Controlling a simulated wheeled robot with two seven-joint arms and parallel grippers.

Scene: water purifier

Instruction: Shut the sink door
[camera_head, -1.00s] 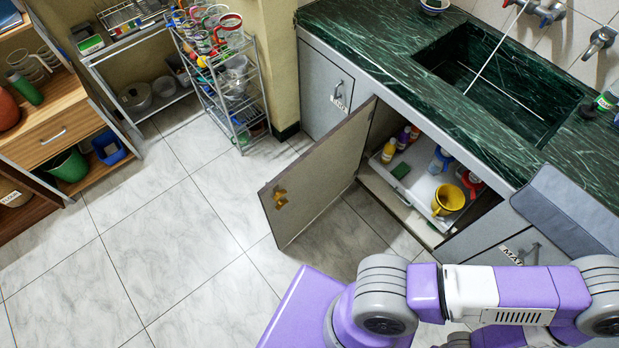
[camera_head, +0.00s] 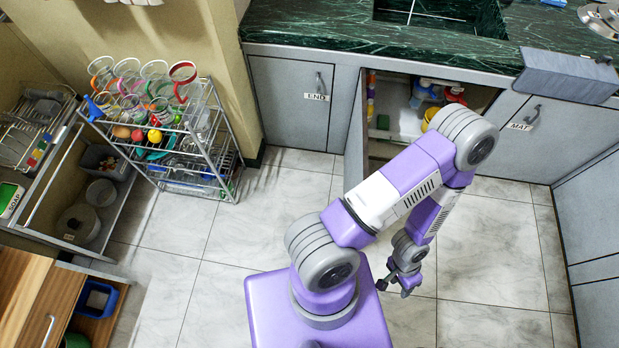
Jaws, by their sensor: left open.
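The sink door (camera_head: 355,130) stands open under the green counter, at the left side of the sink cabinet opening. It shows nearly edge-on as a narrow grey panel jutting out toward me, and my arm hides part of the view around its lower end. The open cabinet (camera_head: 400,122) shows a tray with bottles and a yellow cup, partly covered by my arm. My left gripper (camera_head: 393,288) hangs low over the floor, to the right of the door and in front of the cabinet. It is open and empty, apart from the door. My right gripper is not in view.
A wire rack (camera_head: 205,165) of cups stands left of the closed cabinet door marked END (camera_head: 290,100). Another closed door marked MAT (camera_head: 530,130) is right of the opening. A grey item (camera_head: 568,76) overhangs the counter edge (camera_head: 440,48). Tiled floor at right is clear.

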